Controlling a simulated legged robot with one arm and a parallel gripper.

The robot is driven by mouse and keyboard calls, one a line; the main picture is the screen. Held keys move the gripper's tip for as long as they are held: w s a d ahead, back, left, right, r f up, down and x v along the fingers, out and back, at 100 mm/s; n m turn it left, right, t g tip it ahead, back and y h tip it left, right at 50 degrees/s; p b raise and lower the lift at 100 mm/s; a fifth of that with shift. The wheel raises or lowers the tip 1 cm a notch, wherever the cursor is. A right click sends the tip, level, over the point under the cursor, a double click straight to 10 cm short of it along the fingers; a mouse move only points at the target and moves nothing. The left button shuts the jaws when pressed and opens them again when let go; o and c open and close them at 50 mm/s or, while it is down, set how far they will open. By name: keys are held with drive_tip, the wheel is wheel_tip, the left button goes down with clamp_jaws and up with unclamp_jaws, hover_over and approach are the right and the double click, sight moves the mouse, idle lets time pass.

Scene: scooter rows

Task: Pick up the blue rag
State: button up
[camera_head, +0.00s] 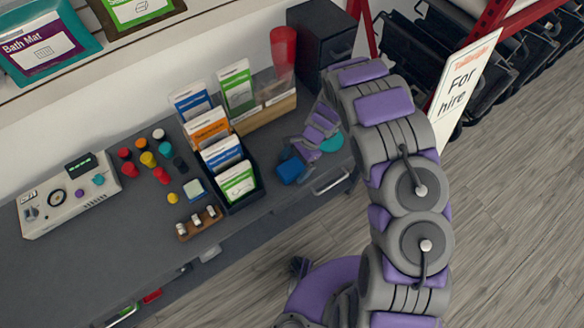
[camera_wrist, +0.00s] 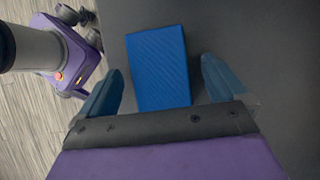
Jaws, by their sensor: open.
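The blue rag (camera_wrist: 158,66) is a folded, ribbed rectangular block lying on the dark grey counter. In the wrist view it sits between and ahead of the two blue fingers of my gripper (camera_wrist: 161,72), with a gap on each side. The gripper is open and holds nothing. In the head view the rag (camera_head: 291,170) lies near the counter's front edge, right of the card holder. My gripper (camera_head: 299,152) is just above and beside it, partly covering it.
A black card holder (camera_head: 247,198) stands left of the rag, with a wooden leaflet stand (camera_head: 268,112) behind it. A teal round item (camera_head: 332,141) is right of my gripper. A black box (camera_head: 320,40) and red cup (camera_head: 283,50) stand at the back.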

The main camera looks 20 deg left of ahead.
sight(287, 170)
drive_tip(key=shift+f, duration=0.1)
idle(0.3)
drive_tip(key=shift+c, duration=0.3)
drive_tip(key=c, duration=1)
drive_tip(key=shift+r, duration=0.5)
wheel_tip(287, 170, up, 3)
drive_tip(key=shift+r+p, duration=0.2)
drive_tip(key=shift+p, duration=0.4)
drive_tip(key=s+d+r+p, duration=0.1)
drive_tip(key=s+d+p, duration=0.1)
drive_tip(key=s+d, duration=0.7)
drive_tip(key=d, duration=0.3)
drive_tip(key=shift+s+d, duration=0.4)
